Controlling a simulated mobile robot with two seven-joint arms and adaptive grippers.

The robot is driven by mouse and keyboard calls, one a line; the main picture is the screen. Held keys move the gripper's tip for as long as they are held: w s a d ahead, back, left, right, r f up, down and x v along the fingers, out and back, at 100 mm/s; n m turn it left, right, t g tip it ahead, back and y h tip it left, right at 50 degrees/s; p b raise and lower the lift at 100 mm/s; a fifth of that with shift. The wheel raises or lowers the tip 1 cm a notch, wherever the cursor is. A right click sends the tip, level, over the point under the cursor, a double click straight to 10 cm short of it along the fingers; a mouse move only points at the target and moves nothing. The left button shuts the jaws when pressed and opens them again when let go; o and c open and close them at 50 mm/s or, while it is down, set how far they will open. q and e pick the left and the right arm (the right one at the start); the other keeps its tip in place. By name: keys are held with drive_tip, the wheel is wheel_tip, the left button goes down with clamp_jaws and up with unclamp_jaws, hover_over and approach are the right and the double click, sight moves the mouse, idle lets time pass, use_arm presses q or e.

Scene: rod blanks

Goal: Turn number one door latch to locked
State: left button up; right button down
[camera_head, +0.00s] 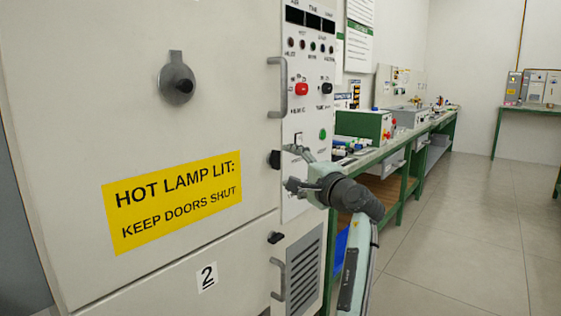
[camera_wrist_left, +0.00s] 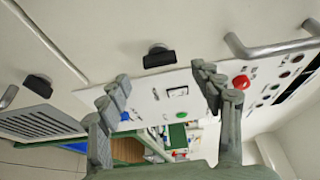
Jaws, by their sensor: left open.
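The upper door latch (camera_head: 275,159) is a small black knob at the right edge of the upper cabinet door (camera_head: 90,90). It also shows in the left wrist view (camera_wrist_left: 159,56). No number one label shows on this door. A second black latch (camera_head: 275,237) sits by the lower door, labelled 2 (camera_head: 207,277); it appears in the left wrist view (camera_wrist_left: 37,85). My left gripper (camera_head: 298,170) is open and empty, in front of the control panel just right of the upper latch. In the wrist view the latch lies beyond the fingertips (camera_wrist_left: 165,88), apart from them. My right gripper is not in view.
A bar handle (camera_head: 278,87) stands out above the upper latch and another (camera_head: 278,278) below the lower latch. The control panel (camera_head: 312,130) carries a red knob (camera_head: 302,89) and a green button (camera_head: 322,134). Green benches (camera_head: 412,160) stand to the right beside open floor (camera_head: 460,230).

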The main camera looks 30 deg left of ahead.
sight(279, 162)
use_arm(q)
drive_tip(key=x, duration=0.6)
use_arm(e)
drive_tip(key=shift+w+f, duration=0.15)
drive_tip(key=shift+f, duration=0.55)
use_arm(q)
drive_tip(key=shift+c, duration=0.6)
drive_tip(key=c, duration=1)
drive_tip(key=shift+c, duration=0.2)
drive_tip(key=shift+f, duration=0.1)
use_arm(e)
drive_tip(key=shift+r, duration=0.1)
